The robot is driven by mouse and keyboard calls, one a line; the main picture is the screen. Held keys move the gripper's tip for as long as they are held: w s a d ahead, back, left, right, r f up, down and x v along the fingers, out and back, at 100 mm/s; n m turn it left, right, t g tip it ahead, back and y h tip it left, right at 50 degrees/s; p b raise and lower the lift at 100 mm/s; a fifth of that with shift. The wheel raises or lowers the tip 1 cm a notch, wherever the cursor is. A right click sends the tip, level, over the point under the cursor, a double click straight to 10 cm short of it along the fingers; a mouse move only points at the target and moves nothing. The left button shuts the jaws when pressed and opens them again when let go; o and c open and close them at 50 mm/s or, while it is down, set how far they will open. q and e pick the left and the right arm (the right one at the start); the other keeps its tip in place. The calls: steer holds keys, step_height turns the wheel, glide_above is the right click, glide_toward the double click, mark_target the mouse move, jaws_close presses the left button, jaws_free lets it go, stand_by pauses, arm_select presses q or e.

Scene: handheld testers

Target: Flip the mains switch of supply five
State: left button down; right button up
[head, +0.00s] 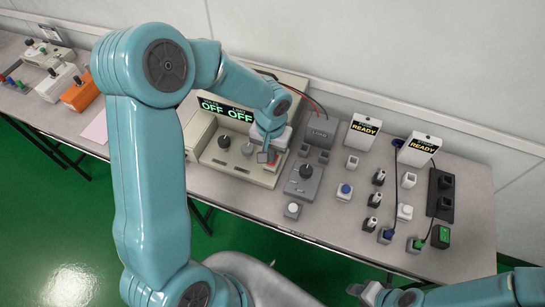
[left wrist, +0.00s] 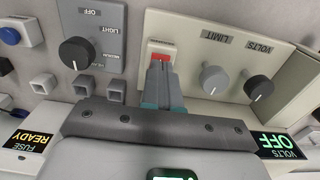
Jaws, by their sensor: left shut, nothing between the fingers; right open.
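The supply (head: 240,175) is a beige box with a dark display (head: 227,112) that reads OFF twice in green. Its front panel also shows in the left wrist view (left wrist: 240,70), upside down, with knobs labelled LIMIT and VOLTS. The red mains switch (left wrist: 162,57) sits in a pale frame at the panel's edge. A little of its red shows in the head view (head: 275,161). My left gripper (head: 265,157) is shut and empty, its tips right at the switch and partly covering it; contact cannot be told. My right gripper (head: 364,291) is open and empty, off the table's front edge.
Right of the supply stand a grey dial box (head: 304,178), two READY signs (head: 364,130) and (head: 420,147), several small plugs and switches, and a black socket strip (head: 441,195). An orange box (head: 80,96) lies far left. The wall runs behind the table.

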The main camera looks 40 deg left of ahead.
arm_select(q)
steer(key=shift+f+b, duration=0.8)
steer(key=shift+f, duration=0.05)
steer(key=shift+r, duration=0.15)
steer(key=shift+r+p, duration=2.3)
steer(key=shift+r, duration=1.15)
steer(key=shift+f, duration=0.1)
steer(key=shift+s, duration=0.1)
